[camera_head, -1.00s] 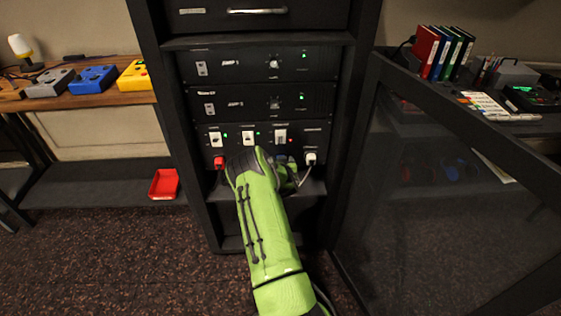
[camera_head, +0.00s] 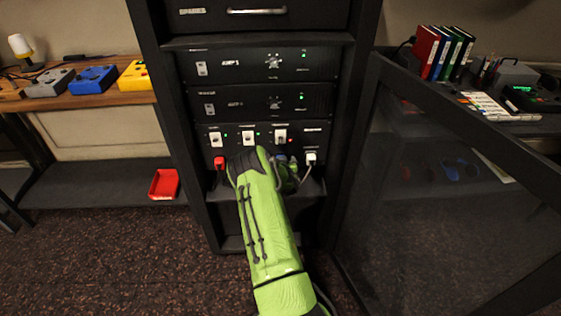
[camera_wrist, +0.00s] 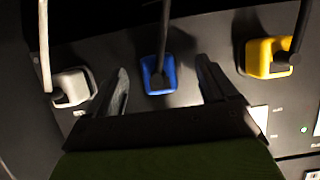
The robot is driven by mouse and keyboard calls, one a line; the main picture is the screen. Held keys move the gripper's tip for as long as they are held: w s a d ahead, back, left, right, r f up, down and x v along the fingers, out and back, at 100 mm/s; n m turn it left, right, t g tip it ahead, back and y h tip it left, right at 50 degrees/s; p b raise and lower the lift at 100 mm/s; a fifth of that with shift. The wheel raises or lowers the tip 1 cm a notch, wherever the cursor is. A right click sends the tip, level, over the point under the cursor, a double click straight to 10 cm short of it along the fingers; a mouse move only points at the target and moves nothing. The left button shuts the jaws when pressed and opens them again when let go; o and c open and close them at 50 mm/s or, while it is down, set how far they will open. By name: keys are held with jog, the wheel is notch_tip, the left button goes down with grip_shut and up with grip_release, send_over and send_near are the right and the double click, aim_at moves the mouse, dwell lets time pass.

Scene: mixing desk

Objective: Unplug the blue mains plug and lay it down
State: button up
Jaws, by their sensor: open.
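The blue mains plug (camera_wrist: 156,84) sits in the dark panel in the wrist view, with its dark cable (camera_wrist: 164,30) running up the picture. My gripper (camera_wrist: 163,83) is open, with one finger on each side of the blue plug and a gap visible on both sides. In the head view my green arm reaches to the lowest rack unit (camera_head: 265,135). There my gripper (camera_head: 288,172) and the blue plug are largely hidden by the arm.
A white plug (camera_wrist: 72,86) is left of the fingers and a yellow plug (camera_wrist: 268,57) right of them in the wrist view. A red plug (camera_head: 220,162) sits in the same unit. A glass rack door (camera_head: 440,190) stands open at right. A red tray (camera_head: 163,184) lies on the low shelf.

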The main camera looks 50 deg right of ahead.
jog(key=p+v, duration=0.6)
jog(key=v, duration=1)
jog(key=shift+p, duration=0.4)
jog(key=shift+d, duration=0.1)
